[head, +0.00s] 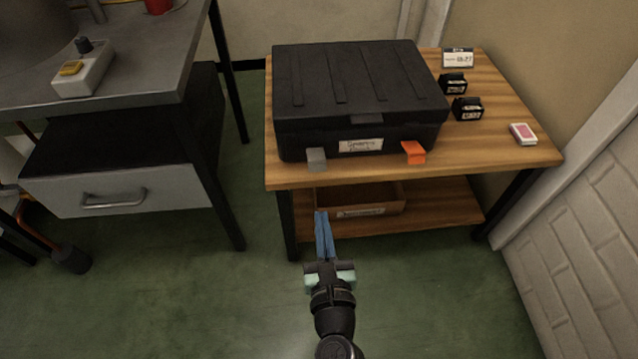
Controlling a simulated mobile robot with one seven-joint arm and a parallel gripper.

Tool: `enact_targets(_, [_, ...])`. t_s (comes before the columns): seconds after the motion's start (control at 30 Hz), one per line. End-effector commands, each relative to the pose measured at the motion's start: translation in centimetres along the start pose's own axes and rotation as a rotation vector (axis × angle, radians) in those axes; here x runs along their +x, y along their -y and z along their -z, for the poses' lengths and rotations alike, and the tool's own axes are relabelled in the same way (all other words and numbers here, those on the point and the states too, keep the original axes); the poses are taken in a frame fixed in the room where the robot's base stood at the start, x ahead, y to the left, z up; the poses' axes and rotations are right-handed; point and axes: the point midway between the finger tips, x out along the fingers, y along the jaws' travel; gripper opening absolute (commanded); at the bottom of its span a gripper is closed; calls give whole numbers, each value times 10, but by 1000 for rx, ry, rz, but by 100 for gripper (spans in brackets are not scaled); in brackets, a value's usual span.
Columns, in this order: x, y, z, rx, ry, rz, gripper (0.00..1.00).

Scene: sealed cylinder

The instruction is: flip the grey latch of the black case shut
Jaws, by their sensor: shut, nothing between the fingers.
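The black case (355,85) stands on the wooden table with its lid down. Its grey latch (316,158) is at the lower left of the front face and sticks out from it, tilted outward. An orange latch (413,152) sticks out at the lower right of the same face. A white label (360,146) is between them. My gripper (321,213) has blue fingers held together with nothing between them. It is in front of the table, below the grey latch in the picture and apart from it.
The wooden table (500,148) has a lower shelf holding a brown box (355,200), close behind my fingertips. Small black boxes (467,108), a clock (457,58) and a card pack (523,133) sit right of the case. A grey workbench (150,85) with a drawer stands left.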

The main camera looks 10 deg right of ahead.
Motion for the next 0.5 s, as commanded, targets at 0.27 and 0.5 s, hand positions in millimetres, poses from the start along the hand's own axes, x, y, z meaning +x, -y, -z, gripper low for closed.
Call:
enact_targets(0.27, [50,0,0,1,2,-1,0])
enact_targets(0.5, [55,0,-32,0,1,0,0])
